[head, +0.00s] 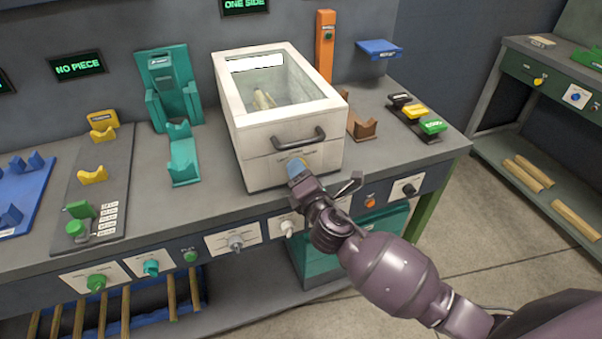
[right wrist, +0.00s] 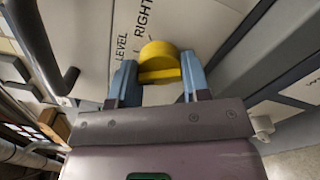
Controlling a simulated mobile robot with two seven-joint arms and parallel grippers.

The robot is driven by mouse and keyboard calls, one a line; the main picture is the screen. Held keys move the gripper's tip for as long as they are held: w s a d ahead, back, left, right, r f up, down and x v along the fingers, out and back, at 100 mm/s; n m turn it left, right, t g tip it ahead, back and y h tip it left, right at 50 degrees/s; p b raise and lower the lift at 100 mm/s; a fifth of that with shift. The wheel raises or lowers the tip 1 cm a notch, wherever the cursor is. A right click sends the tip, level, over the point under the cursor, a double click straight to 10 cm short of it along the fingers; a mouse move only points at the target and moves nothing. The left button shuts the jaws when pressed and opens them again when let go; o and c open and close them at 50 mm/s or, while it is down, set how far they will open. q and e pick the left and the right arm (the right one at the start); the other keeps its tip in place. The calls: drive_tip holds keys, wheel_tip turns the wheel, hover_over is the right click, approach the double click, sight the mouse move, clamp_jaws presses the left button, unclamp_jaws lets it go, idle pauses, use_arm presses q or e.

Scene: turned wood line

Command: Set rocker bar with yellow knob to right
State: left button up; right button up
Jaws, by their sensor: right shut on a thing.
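The yellow knob (right wrist: 160,62) shows in the right wrist view, with a ridge across its front, between the two blue fingertips of my right gripper (right wrist: 158,82). The gripper is shut on it. Printed words LEVEL and RIGHT show beside the knob, with tick marks; the other side of the scale is covered. In the head view my right gripper (head: 297,168) reaches the lower front of the white box (head: 262,174), and its fingers mostly hide the knob. I cannot tell exactly which mark the knob points at. My left gripper is not in view.
A dark handle (head: 300,140) sticks out of the box front just above my right gripper. Dials and buttons line the bench edge below. A teal cradle (head: 183,160) stands left of the box, a brown block (head: 361,126) right.

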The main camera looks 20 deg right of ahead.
drive_tip(key=shift+m, duration=4.4)
drive_tip(key=shift+m+p, duration=0.45)
drive_tip(key=shift+m, duration=1.65)
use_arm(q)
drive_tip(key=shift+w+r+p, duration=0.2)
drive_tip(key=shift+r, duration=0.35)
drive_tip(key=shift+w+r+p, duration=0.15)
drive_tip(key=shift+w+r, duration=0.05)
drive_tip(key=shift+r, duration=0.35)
use_arm(e)
drive_tip(key=shift+m, duration=1)
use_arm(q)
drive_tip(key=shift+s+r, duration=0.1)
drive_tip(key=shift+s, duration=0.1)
use_arm(e)
drive_tip(key=shift+m, duration=0.5)
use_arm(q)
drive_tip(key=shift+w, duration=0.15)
use_arm(e)
drive_tip(key=shift+f, duration=0.1)
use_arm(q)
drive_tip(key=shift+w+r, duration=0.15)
use_arm(e)
drive_tip(key=o, duration=0.9)
